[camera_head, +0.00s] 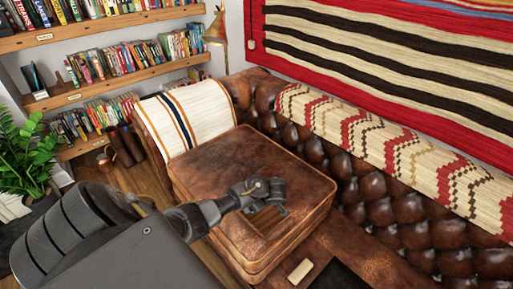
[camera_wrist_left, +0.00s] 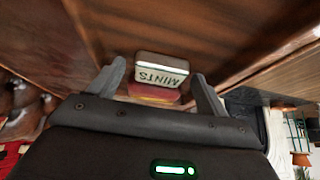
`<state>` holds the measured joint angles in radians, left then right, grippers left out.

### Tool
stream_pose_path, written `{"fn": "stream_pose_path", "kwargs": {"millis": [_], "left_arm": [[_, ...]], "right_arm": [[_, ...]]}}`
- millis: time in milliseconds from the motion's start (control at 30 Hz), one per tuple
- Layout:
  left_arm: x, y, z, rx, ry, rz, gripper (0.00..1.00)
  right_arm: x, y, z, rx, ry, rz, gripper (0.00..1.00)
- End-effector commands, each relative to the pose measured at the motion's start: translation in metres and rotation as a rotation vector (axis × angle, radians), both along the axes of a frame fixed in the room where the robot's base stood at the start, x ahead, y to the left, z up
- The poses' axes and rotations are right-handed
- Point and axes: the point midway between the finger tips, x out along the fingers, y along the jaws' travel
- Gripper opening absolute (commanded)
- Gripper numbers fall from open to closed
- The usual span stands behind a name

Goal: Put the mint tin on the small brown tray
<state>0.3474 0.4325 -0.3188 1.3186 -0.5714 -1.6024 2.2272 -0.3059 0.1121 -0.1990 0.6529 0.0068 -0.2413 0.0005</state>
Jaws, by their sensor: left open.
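In the head view my left gripper (camera_head: 279,196) is over the brown leather cushion; I cannot make out the tin there. A small brown slatted patch, apparently the tray (camera_head: 270,223), shows on the cushion just below the gripper, partly covered by it. My right gripper is not in view.
The square leather cushion (camera_head: 225,160) is mostly bare. A tufted sofa back (camera_head: 385,215) with a patterned blanket rises at right. A small beige block (camera_head: 300,271) lies near the front. Bookshelves (camera_head: 115,65) and a plant (camera_head: 25,150) stand at left.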

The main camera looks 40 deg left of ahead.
Motion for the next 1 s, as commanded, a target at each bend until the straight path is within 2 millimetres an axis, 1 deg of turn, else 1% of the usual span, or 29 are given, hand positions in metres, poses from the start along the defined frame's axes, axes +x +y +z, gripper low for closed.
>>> {"fn": "stream_pose_path", "kwargs": {"millis": [133, 233, 500, 700, 833, 1000], "left_arm": [[0.0, 0.0, 0.007, 0.0, -0.001, 0.0, 0.77], [0.0, -0.007, 0.015, -0.002, -0.002, -0.001, 0.77], [-0.002, -0.036, 0.065, -0.003, -0.004, -0.002, 0.77], [-0.004, -0.052, 0.094, -0.002, -0.004, -0.001, 0.77], [-0.004, -0.058, 0.104, 0.0, -0.001, 0.0, 0.77], [-0.005, -0.06, 0.109, -0.001, -0.001, 0.0, 0.77]], "right_arm": [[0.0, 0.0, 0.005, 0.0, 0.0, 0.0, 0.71], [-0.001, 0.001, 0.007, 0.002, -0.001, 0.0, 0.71], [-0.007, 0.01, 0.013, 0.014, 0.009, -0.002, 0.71], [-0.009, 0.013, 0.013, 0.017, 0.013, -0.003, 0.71], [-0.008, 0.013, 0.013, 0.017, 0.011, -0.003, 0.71], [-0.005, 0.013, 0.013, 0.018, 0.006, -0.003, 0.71]]}}
